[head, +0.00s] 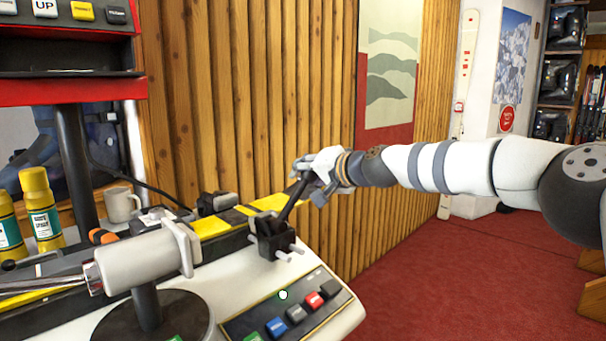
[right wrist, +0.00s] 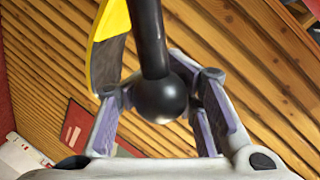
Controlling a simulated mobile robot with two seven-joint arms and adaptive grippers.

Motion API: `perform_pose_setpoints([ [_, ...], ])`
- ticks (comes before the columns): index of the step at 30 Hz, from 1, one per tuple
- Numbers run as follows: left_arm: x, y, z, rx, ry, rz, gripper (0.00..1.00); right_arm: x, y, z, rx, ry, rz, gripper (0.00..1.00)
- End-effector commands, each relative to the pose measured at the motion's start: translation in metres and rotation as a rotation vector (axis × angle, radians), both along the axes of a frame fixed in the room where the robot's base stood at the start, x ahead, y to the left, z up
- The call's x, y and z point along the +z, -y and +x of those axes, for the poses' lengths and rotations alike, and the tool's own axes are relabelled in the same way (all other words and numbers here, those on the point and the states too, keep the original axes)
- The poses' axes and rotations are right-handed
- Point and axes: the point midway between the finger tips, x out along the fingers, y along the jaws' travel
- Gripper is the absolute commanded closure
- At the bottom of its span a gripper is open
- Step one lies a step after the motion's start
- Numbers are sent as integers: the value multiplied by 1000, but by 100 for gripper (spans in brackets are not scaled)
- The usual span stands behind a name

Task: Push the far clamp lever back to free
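The far clamp lever (head: 291,205) is a black bar on a small black clamp block (head: 272,241) at the bench's far right end. It leans up and to the right in the head view. In the right wrist view its round black knob (right wrist: 160,97) sits between my fingers. My right gripper (head: 312,184) is at the lever's upper end. Its fingers (right wrist: 160,100) look closed in on both sides of the knob, though the exact contact is partly hidden. My left gripper is not in view.
A grey cylinder (head: 146,262) on a round dark base stands nearer on the bench. A button panel (head: 287,306) lies at the front right. Yellow bottles (head: 40,208) and a mug (head: 121,204) stand at left. A wood-slat wall (head: 240,100) is close behind the clamp.

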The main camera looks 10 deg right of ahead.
Motion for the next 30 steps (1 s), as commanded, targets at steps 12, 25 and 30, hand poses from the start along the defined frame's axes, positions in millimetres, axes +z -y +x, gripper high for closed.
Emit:
perform_pose_setpoints([
  [12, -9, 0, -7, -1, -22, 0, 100, -15, 5, 4, 6, -67, 90, 100],
  [25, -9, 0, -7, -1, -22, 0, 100, -15, 6, 4, 4, -69, 93, 100],
  [30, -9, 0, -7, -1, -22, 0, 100, -15, 6, 4, 3, -70, 93, 100],
])
